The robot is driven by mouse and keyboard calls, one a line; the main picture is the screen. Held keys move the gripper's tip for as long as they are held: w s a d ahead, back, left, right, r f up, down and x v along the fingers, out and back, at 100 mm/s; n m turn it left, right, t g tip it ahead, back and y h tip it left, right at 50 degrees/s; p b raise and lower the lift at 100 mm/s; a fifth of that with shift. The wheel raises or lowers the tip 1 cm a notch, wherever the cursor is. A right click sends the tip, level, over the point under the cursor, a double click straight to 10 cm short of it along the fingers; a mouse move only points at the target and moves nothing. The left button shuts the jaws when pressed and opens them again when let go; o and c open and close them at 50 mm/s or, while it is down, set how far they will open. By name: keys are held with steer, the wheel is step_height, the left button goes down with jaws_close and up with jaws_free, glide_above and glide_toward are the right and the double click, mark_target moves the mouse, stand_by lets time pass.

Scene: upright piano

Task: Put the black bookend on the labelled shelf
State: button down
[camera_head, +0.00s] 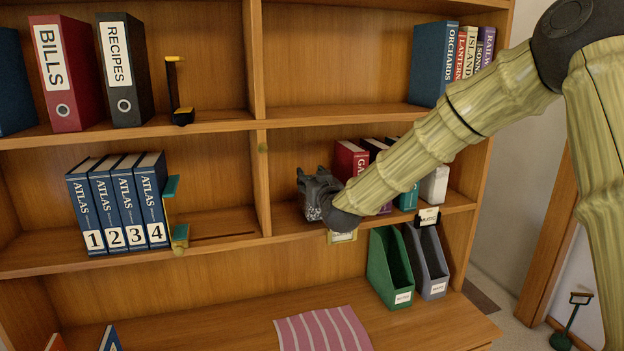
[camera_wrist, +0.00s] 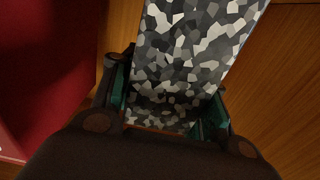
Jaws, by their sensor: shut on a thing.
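My gripper (camera_wrist: 165,110) is shut on a flat, angled piece (camera_wrist: 190,45) with a black, grey and white mosaic pattern, between teal finger pads. In the head view my gripper (camera_head: 318,190) is at the left part of the middle right shelf (camera_head: 285,217), left of the red books; the patterned piece (camera_head: 312,213) shows only partly there. I cannot tell whether it touches the shelf board. A black bookend with yellow edges (camera_head: 181,100) stands on the upper left shelf, right of the RECIPES binder. A small label (camera_head: 342,237) hangs on the middle right shelf's front edge, its text unreadable.
A red book (camera_head: 350,160) and others stand right of my gripper, partly behind my arm. A wooden divider (camera_head: 262,180) is close on the left. Blue ATLAS volumes (camera_head: 118,205) and a teal-and-yellow bookend (camera_head: 175,215) stand beyond it. Green and grey file holders (camera_head: 390,270) stand below.

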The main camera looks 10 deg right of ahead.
steer(key=shift+f+b, duration=0.4)
steer(key=c, duration=0.7)
jaws_free()
steer(key=shift+f, duration=0.1)
steer(key=s+d, duration=0.2)
steer(key=s, duration=1)
steer(key=s+f+g, duration=0.3)
steer(key=s+f, duration=0.3)
steer(key=f, duration=0.8)
steer(key=s+f+g, duration=0.3)
steer(key=s+f, duration=0.3)
steer(key=f, duration=0.8)
steer(key=s+f+g, duration=0.4)
steer(key=s+f, duration=0.2)
steer(key=f, duration=0.8)
steer(key=s+d+f+g, duration=0.1)
steer(key=s+f+g, duration=0.1)
steer(key=s+f, duration=0.4)
steer(key=s+d+f+m+g+h, duration=0.1)
steer(key=s+f, duration=0.4)
steer(key=s, duration=1)
steer(key=s+d+f+g+h, duration=0.1)
steer(key=s+d+f+g, duration=0.2)
steer(key=s+f, duration=0.3)
steer(key=s+g, duration=0.1)
steer(key=s, duration=0.4)
steer(key=shift+d+f+m+g, duration=0.15)
steer(key=shift+f+m+g, duration=0.2)
steer(key=shift+m+g, duration=0.05)
